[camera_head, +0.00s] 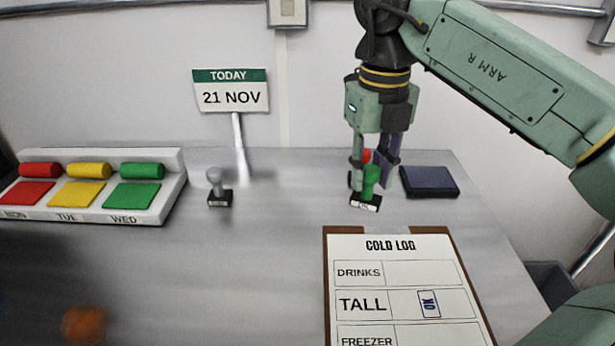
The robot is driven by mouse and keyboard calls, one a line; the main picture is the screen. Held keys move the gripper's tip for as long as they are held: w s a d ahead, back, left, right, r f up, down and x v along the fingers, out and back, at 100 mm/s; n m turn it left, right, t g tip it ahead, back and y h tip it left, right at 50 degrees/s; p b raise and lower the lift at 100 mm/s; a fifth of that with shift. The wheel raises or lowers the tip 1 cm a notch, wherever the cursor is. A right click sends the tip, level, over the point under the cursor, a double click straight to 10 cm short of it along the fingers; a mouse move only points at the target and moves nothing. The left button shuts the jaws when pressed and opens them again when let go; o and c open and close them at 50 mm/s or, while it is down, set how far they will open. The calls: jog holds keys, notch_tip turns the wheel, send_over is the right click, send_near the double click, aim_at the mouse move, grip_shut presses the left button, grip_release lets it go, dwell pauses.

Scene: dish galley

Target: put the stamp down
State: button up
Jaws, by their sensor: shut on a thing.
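The green-handled stamp (371,184) is in my gripper (370,170), over the counter behind the clipboard. My gripper points down, with its fingers shut around the handle. The stamp's dark base with a white label (365,203) hangs below the fingers. I cannot tell whether the base touches the counter. A bit of red shows between the fingers, partly hidden. A dark ink pad (429,181) lies just right of the held stamp. A grey-handled stamp (218,188) stands upright to the left.
The clipboard (328,268) holds a COLD LOG sheet with a blue mark (429,304) in the TALL row. A white rack (170,172) with coloured blocks stands left. A date sign (231,93) reads 21 NOV. An orange blurred thing (85,324) is front left. Counter between the stamps is clear.

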jog(key=w+a+f+p, duration=0.1)
jog(key=w+a+p, duration=0.1)
jog(key=w+a, duration=0.1)
jog(key=w+a+f+p, duration=0.2)
jog(key=w, duration=0.3)
jog(key=w+a+f+p, duration=0.1)
jog(key=w+a+p, duration=0.2)
jog(key=w, duration=0.2)
jog(key=shift+a+f, duration=0.15)
jog(key=shift+a, duration=0.2)
jog(key=shift+f, duration=0.35)
jog(key=shift+f, duration=0.1)
jog(key=shift+f, duration=0.15)
jog(key=o, duration=0.9)
notch_tip(320, 180, up, 13)
jog(key=b, duration=0.2)
jog(key=shift+f+b, duration=0.2)
jog(key=shift+b, duration=0.2)
